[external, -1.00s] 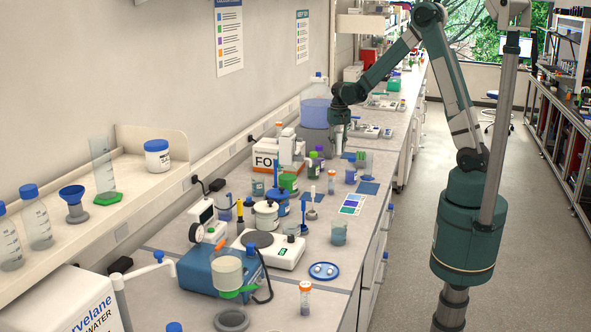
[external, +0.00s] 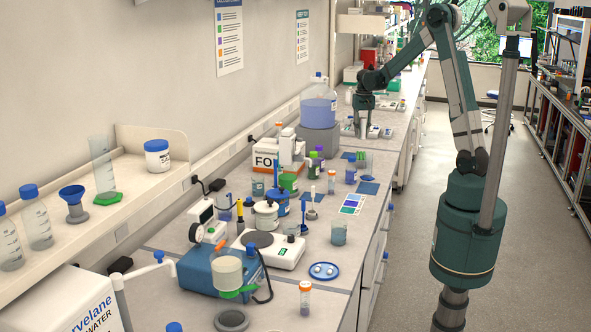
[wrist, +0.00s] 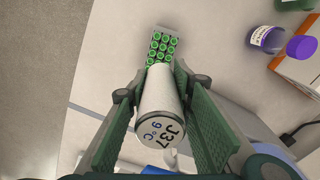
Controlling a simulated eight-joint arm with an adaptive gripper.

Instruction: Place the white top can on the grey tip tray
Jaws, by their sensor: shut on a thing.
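The can (wrist: 163,112) has a pale body and a white end marked "J37 9°C", which faces the wrist camera. My gripper (wrist: 162,92) is shut on it, with a green finger along each side. In the external view my gripper (external: 364,125) points down over the far part of the bench, the can between its fingers small and pale. Grey trays lie near it on the bench, one beside the gripper (external: 386,132). I cannot tell which is the grey tip tray, or the gap below the can.
A small rack of green-capped vials (wrist: 163,45) lies beyond the can in the wrist view. A purple-capped jar (wrist: 266,38) lies to the right. A big blue carboy (external: 319,108) stands on a grey block left of my gripper. The bench edge is on the right.

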